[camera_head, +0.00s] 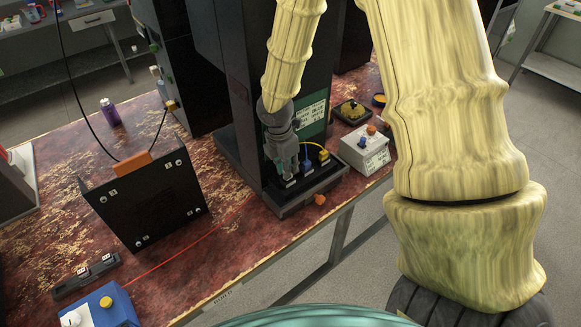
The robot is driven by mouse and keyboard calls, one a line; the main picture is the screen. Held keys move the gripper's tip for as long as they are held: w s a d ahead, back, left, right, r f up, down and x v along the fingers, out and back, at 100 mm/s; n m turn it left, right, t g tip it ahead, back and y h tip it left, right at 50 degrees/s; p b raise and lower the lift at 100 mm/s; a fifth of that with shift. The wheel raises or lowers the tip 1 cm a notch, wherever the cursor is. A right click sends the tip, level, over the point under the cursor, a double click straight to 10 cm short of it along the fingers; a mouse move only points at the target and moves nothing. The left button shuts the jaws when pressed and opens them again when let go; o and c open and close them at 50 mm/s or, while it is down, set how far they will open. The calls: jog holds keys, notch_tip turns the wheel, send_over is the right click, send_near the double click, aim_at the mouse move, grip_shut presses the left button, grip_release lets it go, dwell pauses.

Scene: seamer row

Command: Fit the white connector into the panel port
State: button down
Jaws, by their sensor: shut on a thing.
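My gripper (287,168) points down at the front of a tall dark machine, over a row of ports on its low base ledge (305,190). Its fingers are closed together on something small and pale, likely the white connector, which the fingers mostly hide. I cannot tell whether it is in a port or just above it. A blue connector (307,164) and a yellow connector (323,156) with a yellow cable stand in the row just right of my gripper. A small white label (291,184) shows below the fingertips.
A black panel (147,203) with an orange clip (132,164) and black cables stands tilted at left. A grey box (365,150) with knobs stands right of the ledge. A purple bottle (110,112) stands behind left.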

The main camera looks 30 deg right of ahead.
jog(key=shift+f, duration=0.8)
jog(key=shift+a+f, duration=0.1)
jog(key=shift+f, duration=0.05)
jog(key=c, duration=1.4)
grip_release()
jog(key=r, duration=0.4)
jog(key=a+r, duration=0.1)
jog(key=r, duration=0.7)
jog(key=shift+a+r+b, duration=0.1)
jog(key=shift+a+b, duration=0.25)
jog(key=shift+s, duration=0.1)
